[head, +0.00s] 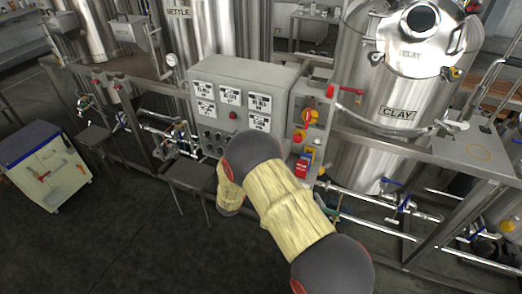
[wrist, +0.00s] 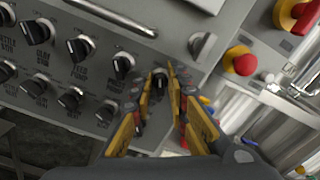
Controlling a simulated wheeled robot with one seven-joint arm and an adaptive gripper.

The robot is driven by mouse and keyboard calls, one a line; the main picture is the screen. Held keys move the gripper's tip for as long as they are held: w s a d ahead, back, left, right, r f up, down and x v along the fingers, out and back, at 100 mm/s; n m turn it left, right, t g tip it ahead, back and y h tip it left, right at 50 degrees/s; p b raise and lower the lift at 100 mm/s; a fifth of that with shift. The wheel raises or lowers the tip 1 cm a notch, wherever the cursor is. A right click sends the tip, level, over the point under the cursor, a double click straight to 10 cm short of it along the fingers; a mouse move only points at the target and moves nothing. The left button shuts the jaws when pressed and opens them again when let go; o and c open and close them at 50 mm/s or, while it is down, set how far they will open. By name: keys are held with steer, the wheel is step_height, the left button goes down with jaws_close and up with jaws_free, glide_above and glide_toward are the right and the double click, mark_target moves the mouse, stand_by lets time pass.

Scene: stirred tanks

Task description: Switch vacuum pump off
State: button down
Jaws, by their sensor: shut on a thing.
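A grey control cabinet (head: 291,75) stands in the middle of the head view, with labelled displays and several knobs on its front. In the wrist view, rows of black rotary switches with white pointer marks fill its panel, among them one switch (wrist: 122,66) just left of my gripper. My gripper (wrist: 167,72) is at the right end of the upper row, its yellow and black fingers on both sides of a black switch knob (wrist: 159,83), shut on it. The label of this knob is hidden by the fingers. In the head view my arm hides the gripper.
A metal handle bar (wrist: 110,17) and a round silver lock (wrist: 202,45) are near the fingers. A red emergency button (wrist: 241,61) sits to the right. Steel tanks, including the CLAY tank (head: 350,100), pipes and a tool cart (head: 45,165) stand around. Dark floor is clear in front.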

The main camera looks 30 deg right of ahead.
steer(key=shift+n, duration=0.4)
steer(key=c, duration=2)
jaws_free()
steer(key=shift+a, duration=0.1)
steer(key=shift+o, duration=0.2)
steer(key=v, duration=1.2)
